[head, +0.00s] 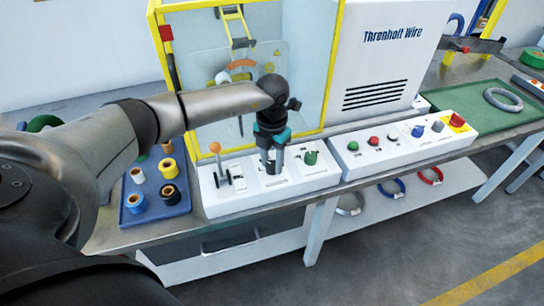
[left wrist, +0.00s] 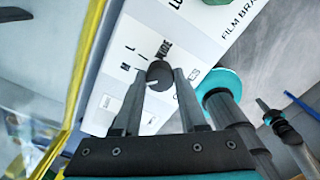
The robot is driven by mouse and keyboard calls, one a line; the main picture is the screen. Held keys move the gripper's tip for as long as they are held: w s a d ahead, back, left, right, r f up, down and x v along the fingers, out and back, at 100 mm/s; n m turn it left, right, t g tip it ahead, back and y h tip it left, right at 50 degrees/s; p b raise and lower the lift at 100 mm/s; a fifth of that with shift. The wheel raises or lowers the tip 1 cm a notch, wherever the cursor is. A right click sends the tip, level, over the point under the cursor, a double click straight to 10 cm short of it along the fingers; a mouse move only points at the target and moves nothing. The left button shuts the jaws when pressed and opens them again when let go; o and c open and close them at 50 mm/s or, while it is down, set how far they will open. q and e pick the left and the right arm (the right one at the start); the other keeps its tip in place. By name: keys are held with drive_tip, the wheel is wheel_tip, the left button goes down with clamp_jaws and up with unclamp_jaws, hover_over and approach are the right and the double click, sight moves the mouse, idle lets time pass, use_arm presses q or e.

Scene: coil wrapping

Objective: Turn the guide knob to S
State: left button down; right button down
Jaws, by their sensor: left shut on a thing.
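The guide knob (left wrist: 160,75) is a small dark round knob with a light mark on it, on a white panel in the left wrist view. Printed letters, M and L among them, stand beside it; I cannot read for sure which one the mark faces. My right gripper is not seen in the head view.
A lever with an orange ball (head: 215,147) stands left of my gripper, and a green knob (head: 310,157) close on its right. A yellow-framed machine (head: 330,70) rises behind. A blue tray (head: 130,212) with spools lies left. A second button box (head: 385,155) is on the right.

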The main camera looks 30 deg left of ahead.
sight(273, 164)
use_arm(q)
drive_tip(key=shift+r+n+p, duration=0.1)
drive_tip(key=shift+n+p, duration=0.95)
drive_tip(key=shift+n, duration=1.25)
drive_tip(key=shift+c, duration=2.2)
unclamp_jaws()
wheel_tip(273, 164, up, 15)
drive_tip(key=p, duration=0.1)
drive_tip(key=shift+p, duration=0.35)
drive_tip(key=shift+d, duration=0.1)
